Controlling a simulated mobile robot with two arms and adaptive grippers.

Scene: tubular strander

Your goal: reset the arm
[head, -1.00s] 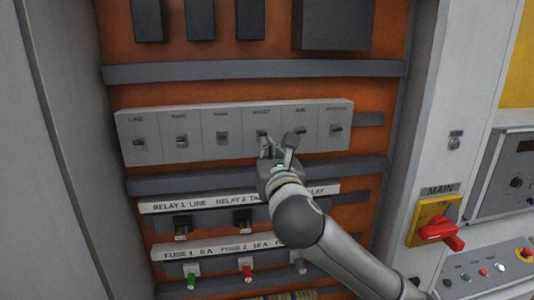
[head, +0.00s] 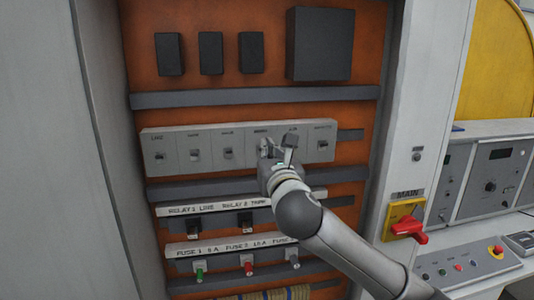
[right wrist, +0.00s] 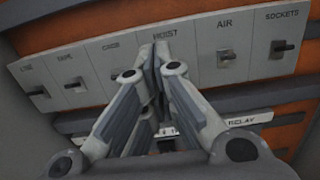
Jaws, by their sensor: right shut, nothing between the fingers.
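My right gripper (head: 278,148) reaches in from the lower right, in front of the grey breaker row (head: 210,148). Its fingers are shut and empty. In the right wrist view the closed fingertips (right wrist: 155,52) are in front of the breaker marked HOIST (right wrist: 190,45) and hide its switch lever. I cannot tell whether they touch it. The AIR breaker (right wrist: 227,52) is just to the right and the CAGE breaker (right wrist: 113,58) to the left. My left gripper is not in view.
Below the breakers are a relay row (head: 246,222) and fuses (head: 249,265). A red MAIN handle (head: 408,229) and a control desk (head: 465,262) stand at the right. The cabinet's left wall (head: 105,150) bounds the space.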

